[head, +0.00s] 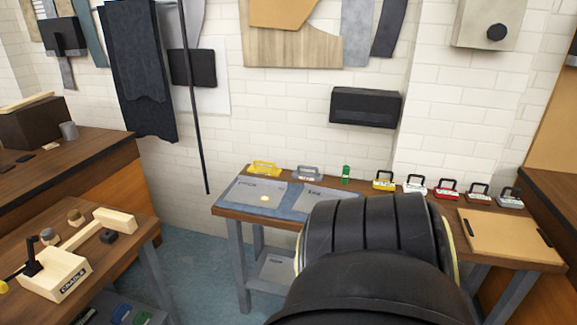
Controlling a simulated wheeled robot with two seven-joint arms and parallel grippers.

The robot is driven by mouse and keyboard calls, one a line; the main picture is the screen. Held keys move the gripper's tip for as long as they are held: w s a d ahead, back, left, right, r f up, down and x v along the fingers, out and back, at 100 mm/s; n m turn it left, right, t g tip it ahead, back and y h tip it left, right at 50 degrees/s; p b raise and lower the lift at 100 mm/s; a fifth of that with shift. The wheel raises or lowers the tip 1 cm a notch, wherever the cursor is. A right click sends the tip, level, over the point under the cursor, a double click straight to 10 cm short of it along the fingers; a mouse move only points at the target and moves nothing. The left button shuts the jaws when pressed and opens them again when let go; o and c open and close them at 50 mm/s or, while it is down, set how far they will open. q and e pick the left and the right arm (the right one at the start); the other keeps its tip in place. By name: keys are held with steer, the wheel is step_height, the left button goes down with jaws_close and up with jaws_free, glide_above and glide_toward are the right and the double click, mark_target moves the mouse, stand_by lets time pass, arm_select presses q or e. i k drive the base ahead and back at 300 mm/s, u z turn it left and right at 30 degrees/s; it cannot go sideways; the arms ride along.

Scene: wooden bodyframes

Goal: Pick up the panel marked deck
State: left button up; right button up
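A grey panel (250,194) with small lettering lies flat on the left end of the long wooden bench (222,212). A second grey panel (320,194) with small lettering lies to its right. Both markings are too small to read for sure, so I cannot tell which says deck. A round pale spot shows on the left panel. My dark arm link fills the lower middle and hides part of the bench and perhaps part of the second panel. Neither of my grippers is in view.
A block marked cradle (62,276) sits on the left table (125,238). Blue floor (195,265) is open between.

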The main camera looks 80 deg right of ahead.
mark_target(269, 194)
steer(key=u, duration=0.65)
steer(key=k, duration=0.15)
steer(key=z, duration=2.5)
steer(key=i, duration=1.1)
steer(key=z, duration=0.65)
